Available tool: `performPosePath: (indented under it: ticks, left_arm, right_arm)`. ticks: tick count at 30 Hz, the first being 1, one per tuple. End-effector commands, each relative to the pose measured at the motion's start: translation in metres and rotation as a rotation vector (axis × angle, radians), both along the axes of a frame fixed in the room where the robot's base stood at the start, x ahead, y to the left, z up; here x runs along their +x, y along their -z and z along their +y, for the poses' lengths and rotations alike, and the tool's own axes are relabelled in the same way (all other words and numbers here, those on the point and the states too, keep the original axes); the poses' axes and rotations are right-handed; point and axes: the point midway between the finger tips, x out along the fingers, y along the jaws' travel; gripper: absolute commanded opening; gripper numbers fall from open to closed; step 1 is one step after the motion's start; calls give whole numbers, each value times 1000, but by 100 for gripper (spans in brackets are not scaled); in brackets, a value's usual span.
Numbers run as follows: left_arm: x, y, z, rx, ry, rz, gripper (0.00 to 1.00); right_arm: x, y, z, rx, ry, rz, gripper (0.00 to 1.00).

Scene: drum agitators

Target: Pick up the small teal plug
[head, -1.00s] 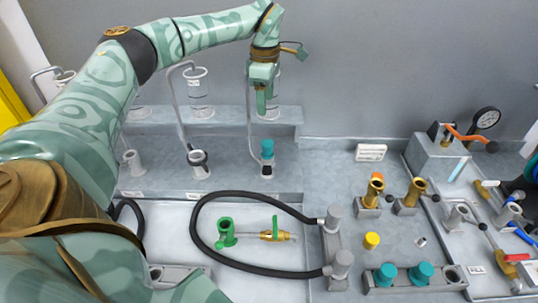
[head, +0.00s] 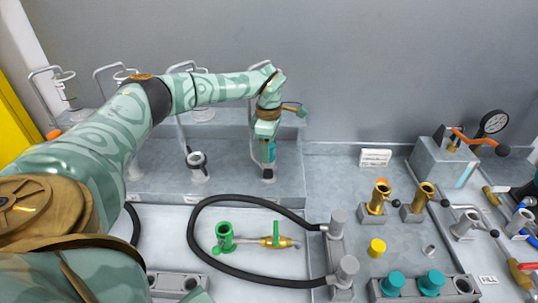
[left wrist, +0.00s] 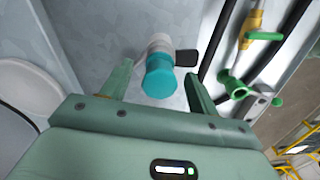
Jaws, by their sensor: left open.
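A small teal plug (left wrist: 160,82) sits on a grey-white upright fitting with a black side part on the raised ledge. In the left wrist view it is between my fingers and slightly beyond their tips, with space on both sides. In the head view the plug (head: 268,150) shows partly behind my left gripper (head: 266,148), which points down over it from above. The left gripper, also in the wrist view (left wrist: 160,80), is open and not clamped on the plug. Two larger-looking teal plugs (head: 392,284) (head: 431,281) stand in a grey rack at the lower right. My right gripper is not in view.
A black hose loop (head: 200,265) surrounds a green and brass valve (head: 277,242) on the lower table. Similar fittings (head: 197,165) stand along the ledge, with clear cylinders behind. A yellow plug (head: 377,247), brass fittings (head: 376,198) and a gauge block (head: 442,160) are at right.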

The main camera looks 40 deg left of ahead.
Motion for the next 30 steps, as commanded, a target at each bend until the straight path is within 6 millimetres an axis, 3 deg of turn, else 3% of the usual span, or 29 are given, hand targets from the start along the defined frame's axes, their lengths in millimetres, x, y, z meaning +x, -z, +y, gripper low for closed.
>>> performPosePath:
  ticks: [3,9,14,24,30]
  left_arm:
    - [0,14,0,0,-2,0,60]
    - [0,14,0,0,-2,-1,57]
    - [0,13,0,0,-2,-1,13]
    - [0,12,0,0,-2,-1,12]
    - [1,-9,1,0,0,-4,12]
  right_arm:
    - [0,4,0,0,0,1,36]
    - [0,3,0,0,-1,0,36]
    - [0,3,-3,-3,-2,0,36]
    - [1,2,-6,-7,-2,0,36]
    - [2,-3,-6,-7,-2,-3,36]
